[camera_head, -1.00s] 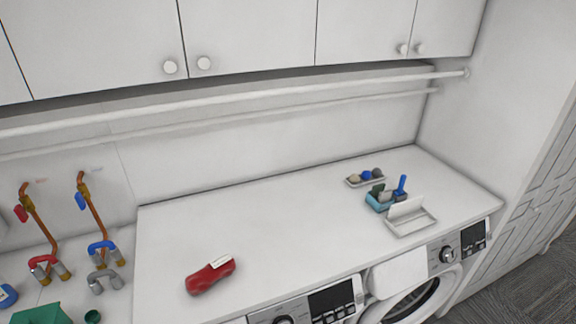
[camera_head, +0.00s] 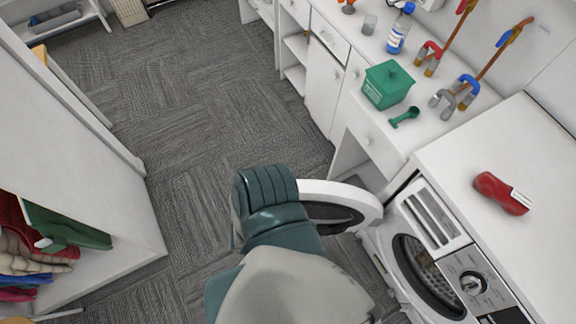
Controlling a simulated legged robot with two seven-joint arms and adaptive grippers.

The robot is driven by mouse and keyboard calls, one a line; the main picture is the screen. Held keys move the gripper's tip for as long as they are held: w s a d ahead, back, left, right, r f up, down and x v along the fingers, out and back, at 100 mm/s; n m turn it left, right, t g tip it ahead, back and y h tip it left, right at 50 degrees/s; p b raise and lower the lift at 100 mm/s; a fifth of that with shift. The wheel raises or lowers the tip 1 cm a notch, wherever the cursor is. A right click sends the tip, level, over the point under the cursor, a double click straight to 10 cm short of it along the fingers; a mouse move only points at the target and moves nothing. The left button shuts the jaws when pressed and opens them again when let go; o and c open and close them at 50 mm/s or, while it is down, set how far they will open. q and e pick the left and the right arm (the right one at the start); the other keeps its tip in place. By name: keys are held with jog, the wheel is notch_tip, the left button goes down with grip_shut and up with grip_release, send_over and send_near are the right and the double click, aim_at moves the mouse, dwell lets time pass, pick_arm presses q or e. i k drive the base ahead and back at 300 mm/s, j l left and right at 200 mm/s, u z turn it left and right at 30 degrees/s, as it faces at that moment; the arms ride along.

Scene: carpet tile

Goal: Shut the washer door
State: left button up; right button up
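The washer (camera_head: 473,284) stands at the lower right with its front facing left. Its round opening (camera_head: 424,276) is exposed and shows the drum inside. The washer door (camera_head: 367,199), a white ring with dark glass, stands swung open to the left of the opening. A teal and beige arm of mine rises from the bottom, and its teal part overlaps the door's left edge in the picture. I cannot tell whether it touches the door. No gripper fingers show in this view.
A red object (camera_head: 498,192) lies on the white counter (camera_head: 535,130) above the washer. A green box (camera_head: 388,84), a green scoop (camera_head: 404,117) and a blue bottle (camera_head: 400,28) stand on the farther counter. Folded clothes (camera_head: 40,240) fill a shelf at left. Grey carpet (camera_head: 190,120) is clear between.

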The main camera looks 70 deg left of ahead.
aim_at(336, 208)
jog(key=k+j+u, duration=0.15)
jog(key=u, duration=1.15)
jog(key=j, duration=0.4)
jog(key=k+j+z, duration=0.15)
jog(key=j, duration=0.3)
